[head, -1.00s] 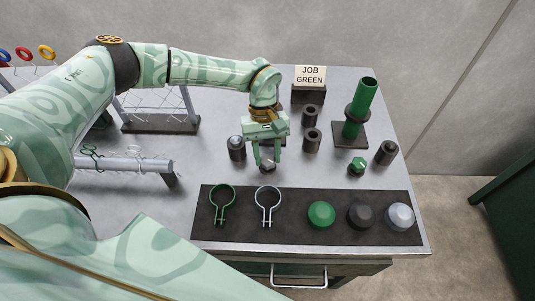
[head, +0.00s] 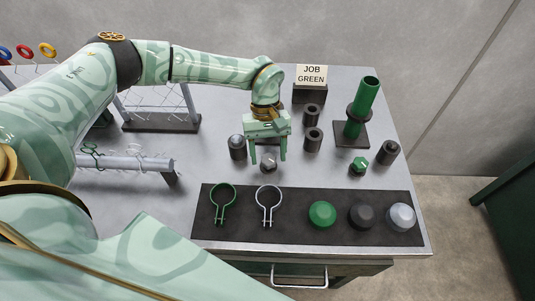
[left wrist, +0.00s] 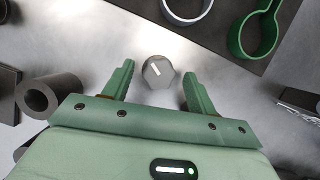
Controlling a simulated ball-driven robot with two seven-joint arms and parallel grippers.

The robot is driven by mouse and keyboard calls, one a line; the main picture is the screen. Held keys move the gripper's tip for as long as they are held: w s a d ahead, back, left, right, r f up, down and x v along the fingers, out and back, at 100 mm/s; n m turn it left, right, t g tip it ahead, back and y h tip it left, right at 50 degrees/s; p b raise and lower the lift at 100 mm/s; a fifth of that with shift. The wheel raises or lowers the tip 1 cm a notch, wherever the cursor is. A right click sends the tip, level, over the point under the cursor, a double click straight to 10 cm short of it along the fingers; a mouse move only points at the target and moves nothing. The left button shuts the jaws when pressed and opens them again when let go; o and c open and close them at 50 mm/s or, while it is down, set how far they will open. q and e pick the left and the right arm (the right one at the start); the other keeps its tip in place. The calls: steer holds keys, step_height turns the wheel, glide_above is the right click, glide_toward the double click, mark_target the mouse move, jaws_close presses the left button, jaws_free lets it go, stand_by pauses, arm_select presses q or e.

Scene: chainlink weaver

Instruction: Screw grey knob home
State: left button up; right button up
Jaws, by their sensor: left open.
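The grey knob (head: 269,161) is a small faceted knob standing on the metal table. In the left wrist view the grey knob (left wrist: 158,72) shows a pale line on its top and sits just beyond and between my fingertips. My left gripper (head: 269,159) points down over the knob with its fingers spread to either side. The left gripper (left wrist: 157,75) is open and empty in the left wrist view, with a gap on both sides of the knob. Whatever the knob is mounted on is hidden. My right gripper is not in view.
A dark cylinder (head: 237,147) stands close left of the gripper, and hollow dark cylinders (head: 312,140) stand to its right. A green knob (head: 358,165) and green tube (head: 363,98) are further right. A black mat (head: 291,238) with clamps and round caps lies in front.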

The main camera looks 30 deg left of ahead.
arm_select(q)
step_height(320, 180, up, 3)
steer(key=shift+w+f, duration=0.15)
steer(key=shift+f, duration=0.05)
steer(key=s+d+r+p, duration=0.2)
steer(key=s+d+r, duration=0.4)
steer(key=s+r, duration=0.4)
steer(key=s, duration=0.2)
steer(key=shift+s+p, duration=0.4)
